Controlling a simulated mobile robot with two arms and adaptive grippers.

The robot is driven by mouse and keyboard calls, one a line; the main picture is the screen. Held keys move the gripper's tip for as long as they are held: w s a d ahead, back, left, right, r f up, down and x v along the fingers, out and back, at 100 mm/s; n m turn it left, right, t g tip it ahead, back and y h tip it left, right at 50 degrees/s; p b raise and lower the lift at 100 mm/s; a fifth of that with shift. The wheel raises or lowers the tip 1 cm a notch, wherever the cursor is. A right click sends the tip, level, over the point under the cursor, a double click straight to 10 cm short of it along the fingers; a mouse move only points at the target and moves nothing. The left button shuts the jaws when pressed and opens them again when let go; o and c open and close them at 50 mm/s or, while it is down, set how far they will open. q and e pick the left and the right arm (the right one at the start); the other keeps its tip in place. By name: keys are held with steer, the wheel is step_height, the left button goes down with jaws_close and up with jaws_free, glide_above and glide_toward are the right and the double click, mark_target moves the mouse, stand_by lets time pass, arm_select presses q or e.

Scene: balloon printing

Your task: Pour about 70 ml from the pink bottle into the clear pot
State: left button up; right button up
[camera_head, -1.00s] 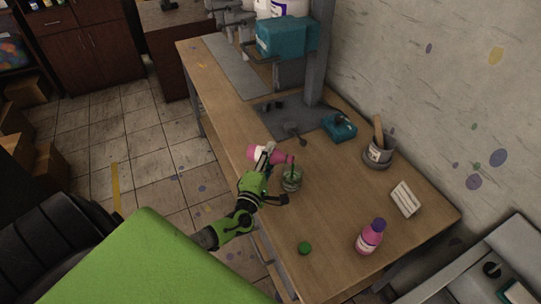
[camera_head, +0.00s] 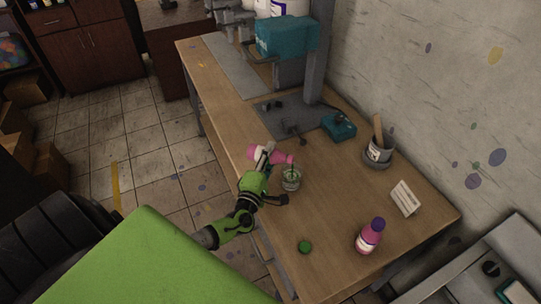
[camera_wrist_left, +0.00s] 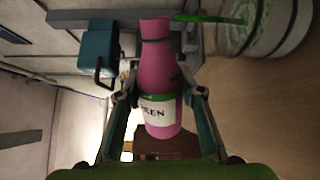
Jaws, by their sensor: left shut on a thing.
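My left gripper (camera_head: 266,156) is shut on the pink bottle (camera_head: 255,153), which lies roughly on its side with its mouth near and above the clear pot (camera_head: 291,181). In the left wrist view the bottle (camera_wrist_left: 160,75) sits between the fingers (camera_wrist_left: 160,105); its white label is partly readable, ending in "EN". A thin green streak (camera_wrist_left: 222,19) runs from by the bottle mouth into the pot (camera_wrist_left: 285,40). Green shows inside the pot; its exact level cannot be told. My right gripper is not in view.
A green cap (camera_head: 305,247) lies near the table's front edge. A white card (camera_head: 405,198), a grey cup with a wooden stick (camera_head: 379,153) and a teal machine (camera_head: 286,37) are also on the table (camera_head: 335,215).

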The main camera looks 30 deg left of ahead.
mark_target(280, 154)
arm_select(q)
steer(key=shift+r+n, duration=0.7)
steer(key=shift+n, duration=0.3)
steer(key=shift+w+d+r+n, duration=0.1)
steer(key=shift+r+n, duration=0.3)
steer(key=shift+n, duration=0.5)
steer(key=shift+d+r+n, duration=0.1)
steer(key=shift+r+n, duration=0.3)
steer(key=shift+n, duration=0.5)
steer(key=shift+w+d+r+n+b, duration=0.1)
steer(key=shift+d+r+n+b, duration=0.1)
steer(key=shift+n, duration=0.35)
steer(key=shift+d+r+n+b, duration=0.1)
steer(key=shift+d+n+b, duration=0.05)
steer(key=shift+n, duration=0.4)
steer(key=shift+d+r+n, duration=0.2)
steer(key=shift+r+n, duration=0.05)
steer(key=shift+n, duration=0.35)
steer(key=shift+w+d+f+n+b, duration=0.15)
steer(key=shift+d+n+b, duration=0.35)
steer(key=shift+n, duration=0.4)
steer(key=shift+d+n, duration=0.15)
steer(key=shift+n, duration=0.45)
steer(key=shift+w+d+r, duration=0.1)
steer(key=shift+d+r, duration=0.05)
steer(key=shift+r, duration=0.2)
